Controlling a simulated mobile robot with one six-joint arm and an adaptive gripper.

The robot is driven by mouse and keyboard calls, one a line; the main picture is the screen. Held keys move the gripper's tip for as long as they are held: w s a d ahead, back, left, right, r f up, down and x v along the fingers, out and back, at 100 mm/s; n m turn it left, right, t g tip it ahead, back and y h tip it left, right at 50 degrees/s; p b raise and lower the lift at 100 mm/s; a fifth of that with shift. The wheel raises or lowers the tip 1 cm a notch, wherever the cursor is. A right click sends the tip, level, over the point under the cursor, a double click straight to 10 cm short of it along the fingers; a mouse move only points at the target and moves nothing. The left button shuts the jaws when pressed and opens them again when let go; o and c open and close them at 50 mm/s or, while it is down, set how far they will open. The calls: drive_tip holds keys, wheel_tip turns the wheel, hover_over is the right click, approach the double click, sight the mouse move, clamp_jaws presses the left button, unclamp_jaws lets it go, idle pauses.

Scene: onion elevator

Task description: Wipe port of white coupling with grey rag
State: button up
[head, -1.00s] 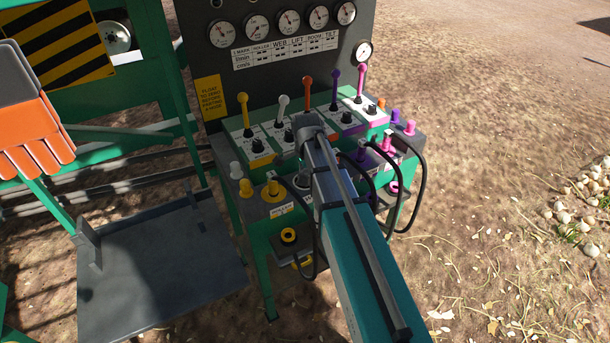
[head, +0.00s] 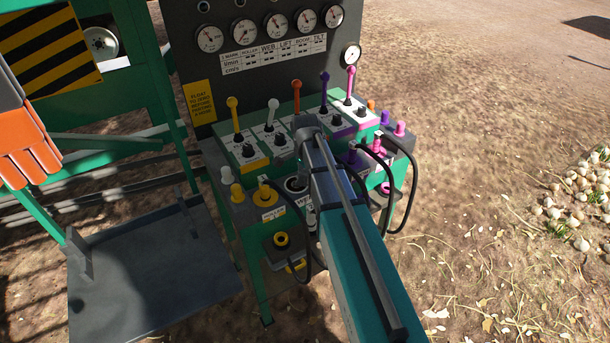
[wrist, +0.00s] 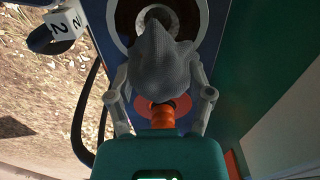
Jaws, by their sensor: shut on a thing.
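The grey rag (wrist: 162,65) is a bunched, pointed cloth held between the two fingers of my gripper (wrist: 160,80) in the wrist view. My gripper is shut on it. The rag's tip lies over a round port with a pale ring (wrist: 143,14) at the top of that view, and I cannot tell whether they touch. In the head view, the round port of the white coupling (head: 297,184) shows just left of my arm, above the "WEB" label, partly hidden. My gripper and the rag are hidden there behind my arm.
A lever panel (head: 290,135) with coloured levers stands under a row of gauges (head: 275,24). Black hoses (head: 408,180) loop at the right, another near the yellow coupling (head: 264,196). An orange part (wrist: 163,115) lies beneath the rag. A grey platform (head: 150,265) is at left.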

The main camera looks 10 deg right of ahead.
sight(287, 188)
drive_tip(key=shift+a, duration=0.1)
drive_tip(key=shift+s+a+f, duration=0.1)
drive_tip(key=shift+s+a, duration=0.2)
drive_tip(key=shift+a, duration=0.5)
drive_tip(key=shift+s+a, duration=0.25)
drive_tip(key=shift+a, duration=0.5)
drive_tip(key=shift+a, duration=0.1)
drive_tip(key=shift+s+a, duration=0.2)
drive_tip(key=shift+a, duration=0.55)
drive_tip(key=shift+s+a, duration=0.2)
drive_tip(key=shift+a, duration=0.5)
drive_tip(key=shift+r+p, duration=3)
drive_tip(key=shift+r, duration=0.1)
drive_tip(key=shift+r, duration=0.1)
drive_tip(key=shift+r+p, duration=1.4)
drive_tip(key=shift+p, duration=0.1)
